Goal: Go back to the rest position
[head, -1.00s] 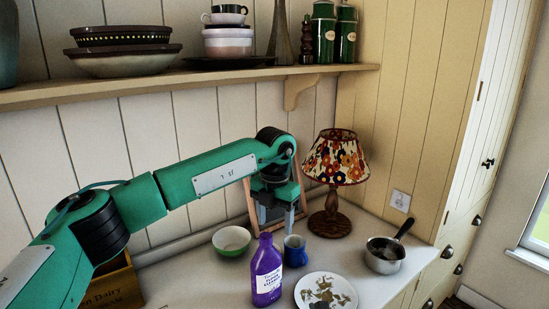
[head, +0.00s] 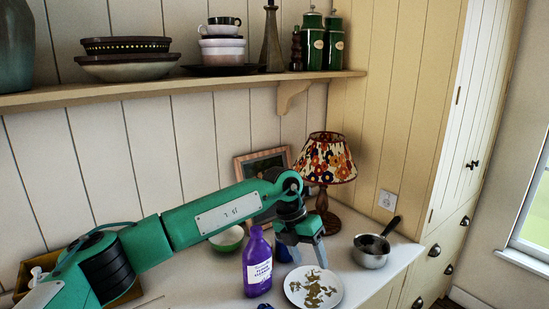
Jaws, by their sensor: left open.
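My left gripper (head: 308,260) points down over the counter, open and with nothing seen between its fingers. It is just right of the purple bottle (head: 257,268) and above the far edge of the white plate (head: 334,291), which carries brownish scraps. A blue mug (head: 283,252) is partly hidden behind the gripper. I cannot tell whether the fingers touch the mug or plate. My right gripper is not in view.
A lamp with a flowered shade (head: 326,160) stands behind the gripper, near a picture frame (head: 247,168). A saucepan (head: 371,260) is at right. A green bowl (head: 228,246) sits partly behind my arm. A wall shelf (head: 180,87) holds dishes above.

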